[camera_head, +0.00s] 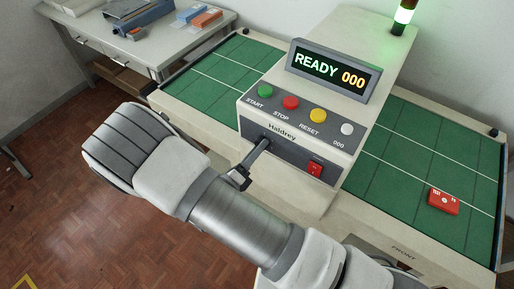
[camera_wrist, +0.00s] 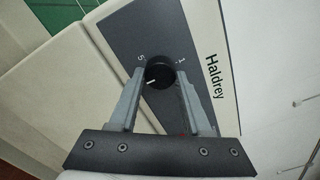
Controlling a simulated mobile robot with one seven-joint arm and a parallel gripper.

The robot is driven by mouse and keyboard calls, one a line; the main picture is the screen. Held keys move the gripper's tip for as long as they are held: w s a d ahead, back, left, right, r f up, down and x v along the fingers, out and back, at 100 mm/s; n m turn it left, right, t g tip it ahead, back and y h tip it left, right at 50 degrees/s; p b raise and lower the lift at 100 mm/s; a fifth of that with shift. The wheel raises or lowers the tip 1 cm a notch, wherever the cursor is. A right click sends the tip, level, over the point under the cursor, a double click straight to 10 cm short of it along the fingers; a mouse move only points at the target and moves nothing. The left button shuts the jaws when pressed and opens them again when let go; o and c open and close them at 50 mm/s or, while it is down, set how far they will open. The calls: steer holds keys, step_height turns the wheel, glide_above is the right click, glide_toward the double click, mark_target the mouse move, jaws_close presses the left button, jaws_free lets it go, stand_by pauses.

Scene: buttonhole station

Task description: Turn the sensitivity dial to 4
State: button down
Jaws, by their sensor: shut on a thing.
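The sensitivity dial (camera_wrist: 160,73) is a round black knob with a white pointer line on the machine's dark grey panel. My gripper (camera_wrist: 161,77) has one finger on each side of the knob and is shut on it. The pointer line slants to the lower left in the wrist view. Marks 5 and 1 show at the knob's upper left and upper right; the other marks are hidden or unreadable. In the head view my gripper (camera_head: 264,145) reaches the panel below the START button, and it hides the dial.
The machine has a display (camera_head: 335,72) reading READY 000, and START (camera_head: 265,90), STOP (camera_head: 291,103) and RESET (camera_head: 318,116) buttons plus a white button (camera_head: 347,129). A red rocker switch (camera_head: 315,169) sits right of my gripper.

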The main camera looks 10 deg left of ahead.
steer(key=shift+c, duration=1.8)
jaws_free()
steer(key=b+v, duration=0.1)
steer(key=v, duration=1.6)
steer(key=shift+s+b, duration=0.25)
steer(key=shift+b, duration=0.15)
steer(key=shift+w, duration=0.1)
steer(key=w+d+r+m+g+h, duration=0.1)
steer(key=w+d+r+m+g, duration=0.2)
steer(key=d+r+m+g, duration=0.55)
steer(key=w+d+r+m+g+h, duration=0.2)
steer(key=w+d+r+m+g, duration=0.3)
steer(key=d+m, duration=0.65)
steer(key=s+d+r+m+t+y, duration=0.1)
steer(key=d+r+m+y, duration=0.4)
steer(key=m, duration=0.6)
steer(key=s+d+r+m+t+y, duration=0.1)
steer(key=s+d+r+m+y, duration=0.3)
steer(key=r+m, duration=0.3)
steer(key=d+m+y, duration=0.1)
steer(key=m, duration=0.4)
steer(key=shift+s+r+m, duration=0.25)
steer(key=shift+r+m, duration=0.05)
steer(key=shift+r, duration=0.05)
